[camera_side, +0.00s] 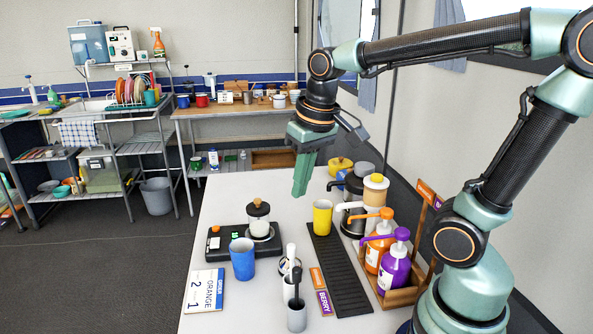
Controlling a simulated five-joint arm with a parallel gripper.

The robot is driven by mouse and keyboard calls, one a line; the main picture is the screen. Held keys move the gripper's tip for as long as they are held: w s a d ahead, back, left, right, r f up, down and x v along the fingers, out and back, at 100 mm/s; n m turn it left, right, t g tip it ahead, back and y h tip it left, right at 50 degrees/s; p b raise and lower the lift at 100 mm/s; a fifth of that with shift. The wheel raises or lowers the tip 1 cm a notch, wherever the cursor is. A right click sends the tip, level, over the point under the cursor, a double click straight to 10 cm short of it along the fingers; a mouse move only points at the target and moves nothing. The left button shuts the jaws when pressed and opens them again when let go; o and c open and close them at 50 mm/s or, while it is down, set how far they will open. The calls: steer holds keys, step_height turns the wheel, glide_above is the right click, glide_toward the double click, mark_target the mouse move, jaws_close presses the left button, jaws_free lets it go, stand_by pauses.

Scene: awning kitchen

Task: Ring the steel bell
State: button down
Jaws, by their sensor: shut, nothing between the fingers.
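My gripper (300,187) is shut and empty, pointing down above the far part of the white table (230,180). I cannot clearly pick out the steel bell. A small rounded metallic piece (287,267) shows behind the white-handled tool near the table's middle front, but it is partly hidden and I cannot tell if it is the bell. My gripper is above and behind this piece, well apart from it.
A blue cup (242,260) and a yellow cup (322,217) stand nearby. A black ribbed mat (338,275) lies beside orange and purple pump bottles (393,270). The table's far left is clear.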

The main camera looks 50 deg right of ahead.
steer(key=w+d+f+m+g+y, duration=0.1)
steer(key=w+d+f+m+g, duration=0.4)
steer(key=f+m+g, duration=0.3)
steer(key=shift+w+f+g, duration=0.75)
steer(key=shift+w+g, duration=0.15)
steer(key=shift+g, duration=0.1)
steer(key=shift+a, duration=0.1)
steer(key=shift+f, duration=4.45)
steer(key=shift+f, duration=0.4)
